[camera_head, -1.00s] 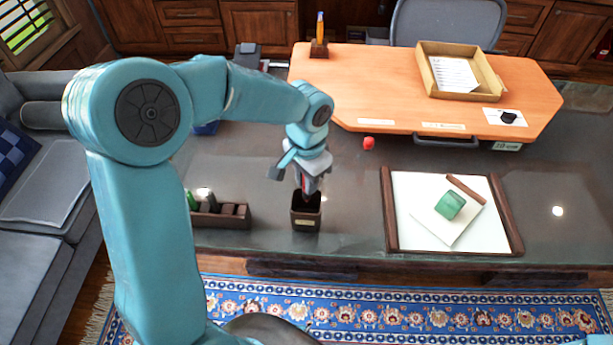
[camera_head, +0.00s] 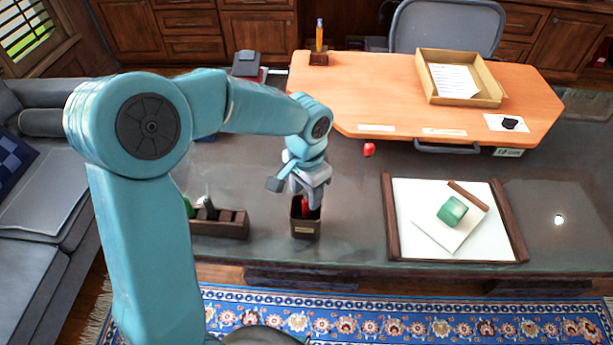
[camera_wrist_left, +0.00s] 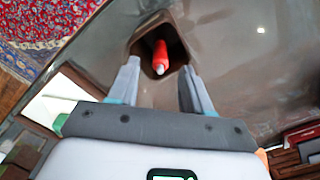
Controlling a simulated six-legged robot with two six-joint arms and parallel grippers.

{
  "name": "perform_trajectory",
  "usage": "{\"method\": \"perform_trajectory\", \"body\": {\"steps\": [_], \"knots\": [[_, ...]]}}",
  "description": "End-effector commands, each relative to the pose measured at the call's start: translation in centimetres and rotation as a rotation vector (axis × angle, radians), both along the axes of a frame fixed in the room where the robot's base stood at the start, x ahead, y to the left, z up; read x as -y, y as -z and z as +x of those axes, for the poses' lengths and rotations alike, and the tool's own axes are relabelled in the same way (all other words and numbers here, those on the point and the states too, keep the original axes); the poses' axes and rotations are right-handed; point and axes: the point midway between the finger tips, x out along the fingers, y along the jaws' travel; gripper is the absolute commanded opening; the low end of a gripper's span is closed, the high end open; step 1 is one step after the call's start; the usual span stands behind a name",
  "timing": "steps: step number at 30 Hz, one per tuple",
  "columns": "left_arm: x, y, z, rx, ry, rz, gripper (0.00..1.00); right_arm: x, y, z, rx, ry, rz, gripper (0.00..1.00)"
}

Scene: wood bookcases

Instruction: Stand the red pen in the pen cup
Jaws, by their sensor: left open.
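The red pen (camera_head: 306,207) stands inside the dark brown pen cup (camera_head: 305,229), its upper end showing near the cup's mouth and its lower part hidden. In the left wrist view the red pen (camera_wrist_left: 160,58) shows inside the dark square opening of the cup, between my spread fingers. My left gripper (camera_head: 311,198) is open just above the cup and is apart from the pen, as the left wrist view of the gripper (camera_wrist_left: 160,75) shows. My right gripper is not in view.
A brown organizer (camera_head: 222,224) with dark and green items stands left of the cup. A framed white pad (camera_head: 420,228) with a green block (camera_head: 452,211) lies to the right. A small red object (camera_head: 369,149) lies beside the orange raised desk (camera_head: 380,90).

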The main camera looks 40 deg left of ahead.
Motion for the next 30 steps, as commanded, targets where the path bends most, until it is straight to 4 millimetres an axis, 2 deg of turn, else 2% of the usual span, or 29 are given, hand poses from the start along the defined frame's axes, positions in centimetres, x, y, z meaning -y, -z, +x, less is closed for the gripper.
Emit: {"method": "perform_trajectory", "body": {"steps": [5, 12, 18, 24, 30], "knots": [[0.0, -3.2, 0.1, 0.008, -0.001, -0.001, 0.49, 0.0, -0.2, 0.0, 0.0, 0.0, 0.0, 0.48], [0.1, -9.8, 0.1, 0.008, 0.0, 0.0, 0.49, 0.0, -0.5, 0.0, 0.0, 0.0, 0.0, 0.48], [0.1, -14.0, 0.1, 0.005, 0.0, -0.001, 0.49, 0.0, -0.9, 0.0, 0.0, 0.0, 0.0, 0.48], [0.1, -15.8, 0.0, 0.002, 0.001, 0.0, 0.49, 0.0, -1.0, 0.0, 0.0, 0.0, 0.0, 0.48], [0.0, -16.0, 0.0, 0.001, 0.0, 0.0, 0.49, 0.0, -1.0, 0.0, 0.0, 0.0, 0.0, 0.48]]}}
